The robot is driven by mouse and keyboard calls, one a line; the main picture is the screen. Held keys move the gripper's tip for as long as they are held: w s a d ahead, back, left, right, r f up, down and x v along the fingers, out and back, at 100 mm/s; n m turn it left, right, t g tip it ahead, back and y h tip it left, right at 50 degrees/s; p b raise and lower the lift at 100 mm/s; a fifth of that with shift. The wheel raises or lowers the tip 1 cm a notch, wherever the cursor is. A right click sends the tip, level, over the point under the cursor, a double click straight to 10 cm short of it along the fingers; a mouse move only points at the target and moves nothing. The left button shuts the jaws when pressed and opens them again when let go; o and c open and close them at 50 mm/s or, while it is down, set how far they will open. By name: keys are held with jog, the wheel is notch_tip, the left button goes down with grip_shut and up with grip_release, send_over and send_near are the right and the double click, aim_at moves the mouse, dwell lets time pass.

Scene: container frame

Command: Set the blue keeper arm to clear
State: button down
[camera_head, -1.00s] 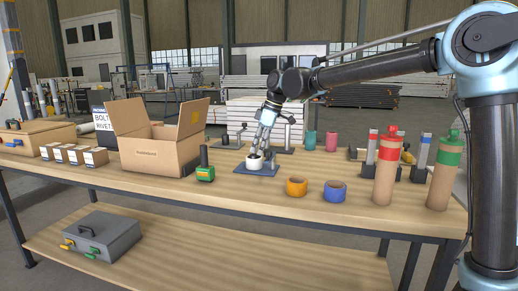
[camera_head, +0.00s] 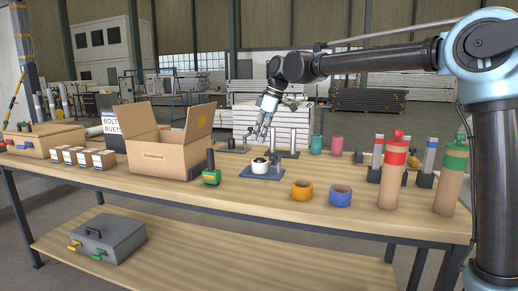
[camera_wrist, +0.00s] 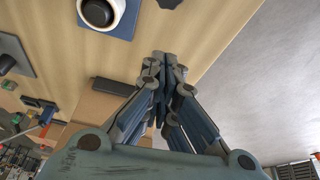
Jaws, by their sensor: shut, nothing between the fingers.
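A blue base plate (camera_head: 249,173) lies on the table, right of the green-based tool, with a white ring with a dark centre (camera_head: 260,165) and a short dark post on it. It also shows at the top of the wrist view (camera_wrist: 122,27), with the white ring (camera_wrist: 86,22) partly cut off. I cannot clearly make out a blue keeper arm or its setting. My gripper (camera_head: 259,139) hangs above the blue plate, apart from it. In the wrist view its fingertips (camera_wrist: 162,56) are together and hold nothing.
An open cardboard box (camera_head: 160,157) and a green-based tool (camera_head: 211,177) stand left. Orange (camera_head: 302,190) and blue (camera_head: 339,195) tape rolls lie right, by red-banded (camera_head: 391,172) and green-banded (camera_head: 452,180) tubes. Dark stands with posts (camera_head: 285,146) are behind. A grey case (camera_head: 112,240) is on the shelf.

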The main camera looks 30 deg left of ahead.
jog(key=shift+v, duration=1.75)
